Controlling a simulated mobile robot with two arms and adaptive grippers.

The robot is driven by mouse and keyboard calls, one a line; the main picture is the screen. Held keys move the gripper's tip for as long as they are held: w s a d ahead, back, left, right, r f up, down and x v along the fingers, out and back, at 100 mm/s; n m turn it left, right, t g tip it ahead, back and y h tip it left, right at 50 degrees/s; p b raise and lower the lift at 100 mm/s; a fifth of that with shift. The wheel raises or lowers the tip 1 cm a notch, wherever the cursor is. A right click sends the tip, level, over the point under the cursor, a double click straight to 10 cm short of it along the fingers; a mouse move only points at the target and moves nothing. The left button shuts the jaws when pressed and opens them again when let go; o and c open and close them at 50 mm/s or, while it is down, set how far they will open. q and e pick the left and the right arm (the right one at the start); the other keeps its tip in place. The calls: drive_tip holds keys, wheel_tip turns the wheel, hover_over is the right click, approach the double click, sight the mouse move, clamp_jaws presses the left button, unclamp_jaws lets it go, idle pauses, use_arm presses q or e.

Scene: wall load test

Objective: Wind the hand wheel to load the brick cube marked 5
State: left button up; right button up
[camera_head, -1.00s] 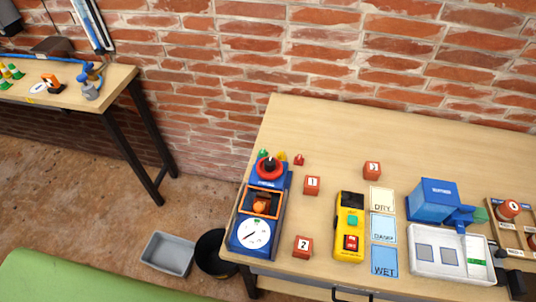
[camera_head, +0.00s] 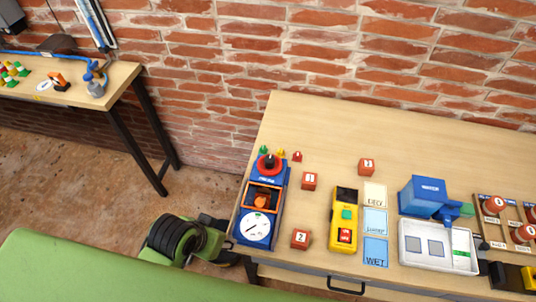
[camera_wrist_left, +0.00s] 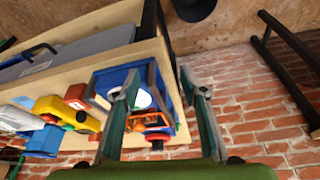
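The blue press (camera_head: 240,210) stands at the bench's left end. It has a red hand wheel (camera_head: 268,164) with a black knob at the back, an orange frame (camera_head: 249,191) and a white dial (camera_head: 254,228) in front. An orange-red block (camera_head: 261,201) sits inside the frame; I cannot read a mark on it. No cube shows a legible 5. My left gripper (camera_head: 224,250) is low, left of the press and apart from it. In the left wrist view, its fingers (camera_wrist_left: 157,82) are open and empty, with the dial (camera_wrist_left: 145,98) and wheel (camera_wrist_left: 157,144) beyond. My right gripper is not in view.
Brick cubes (camera_head: 309,181) (camera_head: 300,239) (camera_head: 366,166) stand right of the press. Small green, yellow and red pieces (camera_head: 280,153) stand behind the wheel. A yellow meter (camera_head: 343,222), label cards (camera_head: 375,222) and a white tray (camera_head: 410,262) lie farther right. The bench back is clear.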

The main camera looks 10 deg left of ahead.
use_arm(q)
drive_tip(key=w+d+r+m+h, duration=0.1)
drive_tip(key=w+d+r, duration=0.1)
drive_tip(key=w+d, duration=0.1)
drive_tip(key=w+d+r+m+h, duration=0.1)
drive_tip(key=w+d+r+m, duration=0.1)
drive_tip(key=w, duration=0.3)
drive_tip(key=w+d+r+m+h, duration=0.1)
drive_tip(key=w+d+r, duration=0.2)
drive_tip(key=w, duration=0.1)
drive_tip(key=shift+w+d+r+m, duration=0.25)
drive_tip(key=shift+d+m, duration=0.05)
drive_tip(key=shift+d, duration=0.05)
drive_tip(key=w+r+m, duration=0.2)
drive_tip(key=w+r, duration=0.2)
drive_tip(key=w, duration=0.1)
approach(270, 159)
drive_tip(key=shift+g+y, duration=0.4)
drive_tip(key=p+x, duration=0.1)
drive_tip(key=x, duration=0.2)
drive_tip(key=p+x, duration=0.1)
drive_tip(key=x, duration=0.1)
drive_tip(key=p+x, duration=0.1)
drive_tip(key=x, duration=0.2)
drive_tip(key=shift+w+d+f, duration=0.1)
drive_tip(key=shift+w+d, duration=0.25)
drive_tip(key=shift+w, duration=0.1)
drive_tip(key=c, duration=1.1)
